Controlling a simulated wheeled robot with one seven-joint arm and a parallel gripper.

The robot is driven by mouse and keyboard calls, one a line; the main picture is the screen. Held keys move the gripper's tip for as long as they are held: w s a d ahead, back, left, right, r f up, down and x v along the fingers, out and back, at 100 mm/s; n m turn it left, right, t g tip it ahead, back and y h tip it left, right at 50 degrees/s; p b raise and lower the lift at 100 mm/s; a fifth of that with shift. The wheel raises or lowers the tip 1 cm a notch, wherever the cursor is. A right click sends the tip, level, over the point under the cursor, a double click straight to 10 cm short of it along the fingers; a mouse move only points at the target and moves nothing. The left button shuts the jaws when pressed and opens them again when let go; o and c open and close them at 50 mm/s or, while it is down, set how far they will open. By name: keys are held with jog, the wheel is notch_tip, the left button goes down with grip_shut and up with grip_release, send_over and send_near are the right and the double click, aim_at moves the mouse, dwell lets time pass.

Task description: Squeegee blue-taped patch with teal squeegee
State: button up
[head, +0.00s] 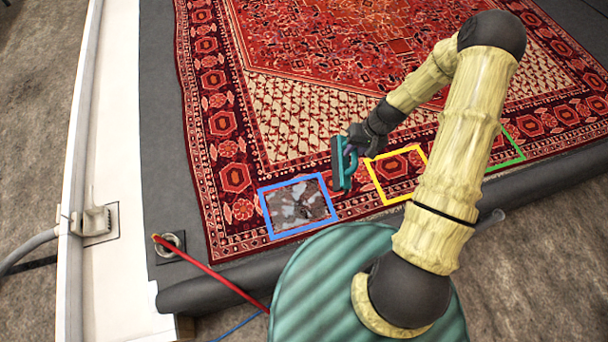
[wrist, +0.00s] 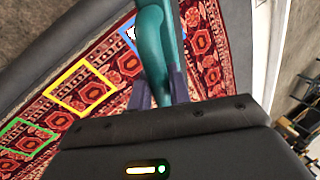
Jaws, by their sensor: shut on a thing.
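The blue-taped patch (head: 298,206) lies near the front-left corner of the red rug in the head view, and greyish-white wet-looking blotches cover the rug inside the tape. The teal squeegee (head: 342,165) is right of and behind this patch, between it and the yellow-taped patch. My gripper (head: 358,143) is shut on the squeegee. In the wrist view the teal squeegee (wrist: 151,45) runs up between the fingers of my gripper (wrist: 158,88). It hides most of the blue tape (wrist: 129,33) there. I cannot tell whether the squeegee touches the rug.
A yellow-taped patch (head: 397,174) and a green-taped patch (head: 513,144) lie to the right along the rug's front border. A red hose or cord (head: 215,273) runs from a ring fitting (head: 170,246) at the left. A white channel wall (head: 95,180) edges the left side.

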jog(key=shift+f, duration=0.1)
jog(key=w+a+f+m+b, duration=0.2)
jog(key=w+a+f+b, duration=0.2)
jog(key=f+b, duration=1.2)
jog(key=w+a+f+m+t+b, duration=0.1)
jog(key=w+a+f+b, duration=0.4)
jog(key=f+b, duration=1.1)
jog(key=w+a+f+m+b, duration=0.2)
jog(key=w+a+f+b, duration=0.2)
jog(key=w+f+b, duration=0.5)
notch_tip(320, 180, down, 8)
jog(key=b, duration=1.1)
jog(key=shift+w+a+m+t, duration=0.3)
jog(key=shift+a+t, duration=0.1)
jog(key=shift+f, duration=0.15)
